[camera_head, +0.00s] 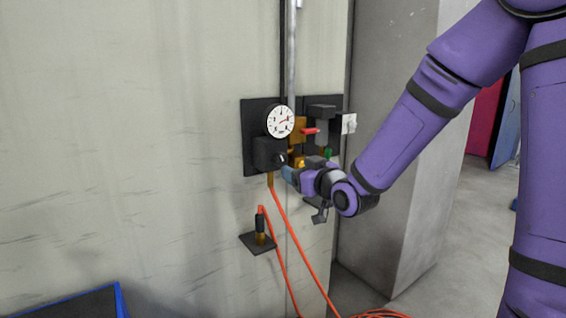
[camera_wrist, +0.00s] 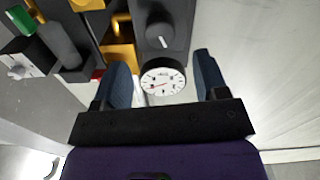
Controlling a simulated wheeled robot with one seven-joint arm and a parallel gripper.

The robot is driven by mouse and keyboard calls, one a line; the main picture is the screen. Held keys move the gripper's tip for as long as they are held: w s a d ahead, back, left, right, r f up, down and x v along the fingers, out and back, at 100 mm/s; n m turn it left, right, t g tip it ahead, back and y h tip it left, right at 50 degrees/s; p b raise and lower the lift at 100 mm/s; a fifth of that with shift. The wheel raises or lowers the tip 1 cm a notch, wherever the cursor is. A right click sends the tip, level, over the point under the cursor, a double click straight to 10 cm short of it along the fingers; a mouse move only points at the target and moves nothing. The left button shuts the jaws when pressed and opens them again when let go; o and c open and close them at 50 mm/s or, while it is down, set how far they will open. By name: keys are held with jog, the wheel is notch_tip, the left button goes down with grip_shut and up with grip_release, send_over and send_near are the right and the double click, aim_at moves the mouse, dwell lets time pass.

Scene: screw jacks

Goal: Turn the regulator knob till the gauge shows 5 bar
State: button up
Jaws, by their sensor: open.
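The round white gauge (camera_head: 280,121) sits on top of the dark regulator body (camera_head: 266,154) on the wall. The gauge also shows in the wrist view (camera_wrist: 163,79). The dark round regulator knob (camera_wrist: 160,37) carries a white mark; in the head view the knob (camera_head: 282,159) faces out from the body. My gripper (camera_head: 290,174) is close to the knob, slightly right and below. In the wrist view its blue fingers are wide apart and empty, with the knob beyond their tips.
Right of the regulator are yellow fittings (camera_wrist: 118,45), a red lever (camera_head: 311,131), a grey valve (camera_head: 322,114) and a white box (camera_head: 348,123). An orange hose (camera_head: 300,245) hangs below. A small black shelf (camera_head: 258,242) juts out there. The wall to the left is clear.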

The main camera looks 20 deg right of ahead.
aim_at(283, 162)
jog(key=x, duration=0.7)
jog(key=shift+w+a, duration=0.15)
jog(key=shift+w, duration=0.05)
jog(key=shift+c, duration=0.5)
jog(key=c, duration=0.8)
jog(key=shift+c, duration=0.2)
jog(key=shift+m, duration=3.2)
